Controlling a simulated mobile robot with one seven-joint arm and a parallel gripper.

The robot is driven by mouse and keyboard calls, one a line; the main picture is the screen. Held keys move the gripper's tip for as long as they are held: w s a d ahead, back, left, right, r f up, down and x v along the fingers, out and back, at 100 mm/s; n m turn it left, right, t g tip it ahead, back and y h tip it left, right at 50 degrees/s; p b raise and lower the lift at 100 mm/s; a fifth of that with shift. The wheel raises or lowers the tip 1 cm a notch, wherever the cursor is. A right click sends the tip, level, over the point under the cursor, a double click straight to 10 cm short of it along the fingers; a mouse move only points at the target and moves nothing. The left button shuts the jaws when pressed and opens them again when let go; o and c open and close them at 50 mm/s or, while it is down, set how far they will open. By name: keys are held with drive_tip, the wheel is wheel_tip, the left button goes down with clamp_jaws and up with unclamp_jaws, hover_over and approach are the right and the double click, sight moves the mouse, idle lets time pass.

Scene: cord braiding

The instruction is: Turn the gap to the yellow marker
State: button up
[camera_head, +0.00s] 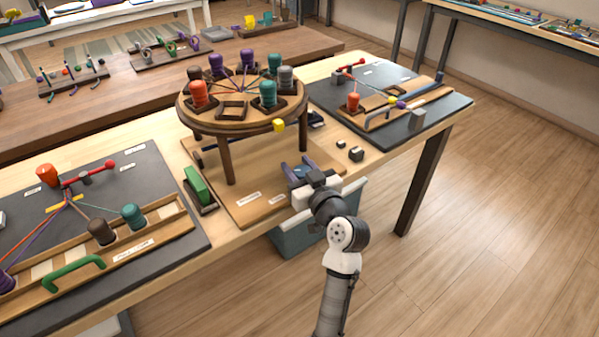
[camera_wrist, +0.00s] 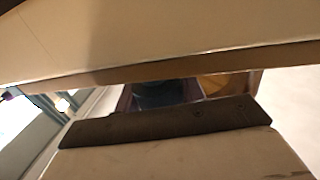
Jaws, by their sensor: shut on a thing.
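The round wooden braiding stand (camera_head: 229,121) stands on the table in the head view. Its top carries several coloured bobbins, with cords running to the centre. One square seat, the gap (camera_head: 232,110), is empty at the front, between a red bobbin (camera_head: 199,94) and a teal bobbin (camera_head: 268,93). The yellow marker (camera_head: 278,125) is on the rim to the right of the gap. My gripper (camera_head: 302,172) is low in front of the stand, below the top. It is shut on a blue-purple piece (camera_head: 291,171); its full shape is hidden. The wrist view shows a dark form (camera_wrist: 165,93) between pale surfaces.
A board with bobbins and a green handle (camera_head: 72,272) lies at the left. Another board (camera_head: 388,100) lies at the right. A grey bin (camera_head: 299,240) is below the table's front edge. Open floor is at right.

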drive_tip(key=n+g+y+b, duration=0.1)
drive_tip(key=y+b, duration=0.1)
drive_tip(key=n+g+y+b, duration=0.1)
drive_tip(key=n+y+b, duration=0.1)
drive_tip(key=shift+a+f+g, duration=0.1)
drive_tip(key=shift+f+g, duration=0.05)
drive_tip(key=shift+g, duration=0.25)
drive_tip(key=shift+s+a+n+g+y+b, duration=0.15)
drive_tip(key=shift+n+g+y+b, duration=0.65)
drive_tip(key=shift+n+g+y, duration=0.25)
drive_tip(key=shift+s+a+n+g+y+b, duration=0.1)
drive_tip(key=shift+s+n+g+y+b, duration=0.05)
drive_tip(key=shift+n+g+y+b, duration=0.85)
drive_tip(key=shift+r+g+h, duration=0.2)
drive_tip(key=shift+g+h, duration=0.05)
drive_tip(key=shift+g, duration=0.1)
drive_tip(key=o, duration=1)
drive_tip(key=shift+a, duration=0.1)
drive_tip(key=shift+c, duration=0.2)
drive_tip(key=b+v, duration=0.1)
drive_tip(key=v, duration=1.3)
drive_tip(key=shift+f, duration=0.1)
